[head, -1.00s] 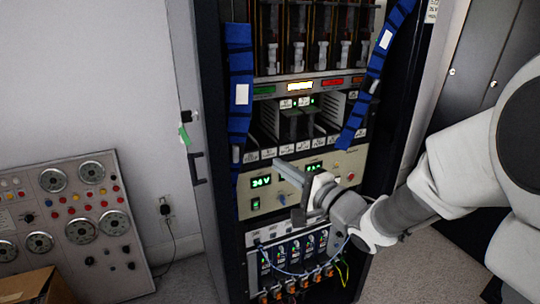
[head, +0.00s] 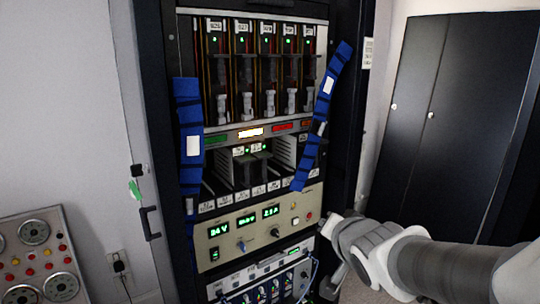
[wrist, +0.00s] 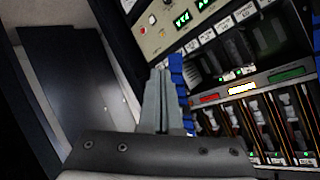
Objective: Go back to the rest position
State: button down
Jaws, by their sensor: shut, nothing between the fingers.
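My gripper shows in the wrist view (wrist: 160,100) with its two grey fingers together and nothing between them. In the head view my arm comes in from the lower right, and its end is beside the right edge of the equipment rack (head: 345,130), at the height of the power supply panel. The fingers are hard to make out there. The power supply panel (head: 228,228) has green lit displays, and the gripper is apart from its knobs and buttons as far as I can tell.
Blue strapped bundles hang at the rack's left (head: 188,150) and right (head: 325,105). A dark cabinet (head: 450,110) stands at the right. A gauge panel (head: 50,235) is at the lower left. Open space lies between rack and cabinet.

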jog(key=s+d+f+n+g+h, duration=0.2)
jog(key=s+n+g, duration=0.45)
jog(key=s, duration=1.35)
notch_tip(320, 180, up, 13)
jog(key=y+p, duration=0.1)
jog(key=p, duration=1.2)
jog(key=shift+s+d+r+p, duration=0.15)
jog(key=shift+d+p, duration=0.15)
jog(key=shift+p, duration=0.1)
